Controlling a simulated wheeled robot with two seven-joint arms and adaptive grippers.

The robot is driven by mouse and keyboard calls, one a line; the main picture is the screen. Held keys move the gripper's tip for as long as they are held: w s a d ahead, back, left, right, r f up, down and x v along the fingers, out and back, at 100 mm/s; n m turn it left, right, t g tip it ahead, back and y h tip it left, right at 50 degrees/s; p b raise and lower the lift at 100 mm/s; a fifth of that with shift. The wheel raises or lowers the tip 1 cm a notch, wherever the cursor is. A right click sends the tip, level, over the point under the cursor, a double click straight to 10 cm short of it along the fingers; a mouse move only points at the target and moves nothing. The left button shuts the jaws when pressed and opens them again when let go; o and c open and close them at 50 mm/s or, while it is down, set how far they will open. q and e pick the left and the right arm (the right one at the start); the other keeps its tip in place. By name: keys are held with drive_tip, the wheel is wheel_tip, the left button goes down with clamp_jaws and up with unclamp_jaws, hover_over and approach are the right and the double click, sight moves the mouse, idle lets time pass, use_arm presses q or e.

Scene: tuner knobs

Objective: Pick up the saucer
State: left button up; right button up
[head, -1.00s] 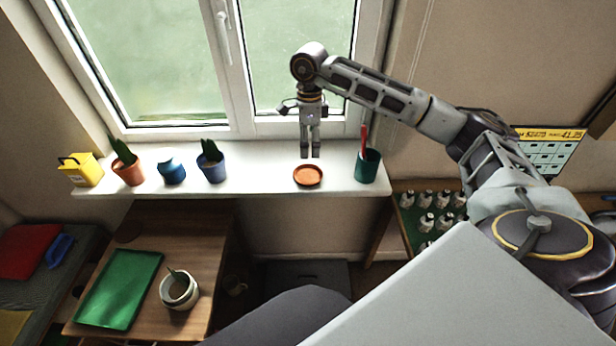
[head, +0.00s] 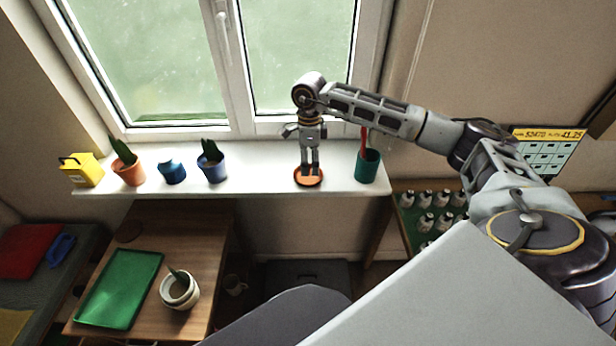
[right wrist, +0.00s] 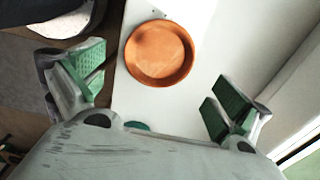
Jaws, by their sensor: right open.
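The saucer (head: 309,181) is a round orange dish with a raised rim, lying on the white windowsill. My right gripper (head: 309,173) points down just above it and hides part of it in the head view. In the right wrist view the saucer (right wrist: 159,52) lies flat, ahead of the two green-padded fingers. My right gripper (right wrist: 160,90) is open there, with nothing between its fingers. I cannot tell from these frames whether a fingertip touches the saucer. My left gripper is not in view.
A teal cup (head: 367,166) with a red tool stands right of the saucer. The windowsill (head: 258,177) between blue pot and saucer is clear.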

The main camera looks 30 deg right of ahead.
drive_tip(key=shift+a+f+p, duration=0.2)
drive_tip(key=shift+f+p, duration=0.15)
drive_tip(key=shift+f, duration=2.2)
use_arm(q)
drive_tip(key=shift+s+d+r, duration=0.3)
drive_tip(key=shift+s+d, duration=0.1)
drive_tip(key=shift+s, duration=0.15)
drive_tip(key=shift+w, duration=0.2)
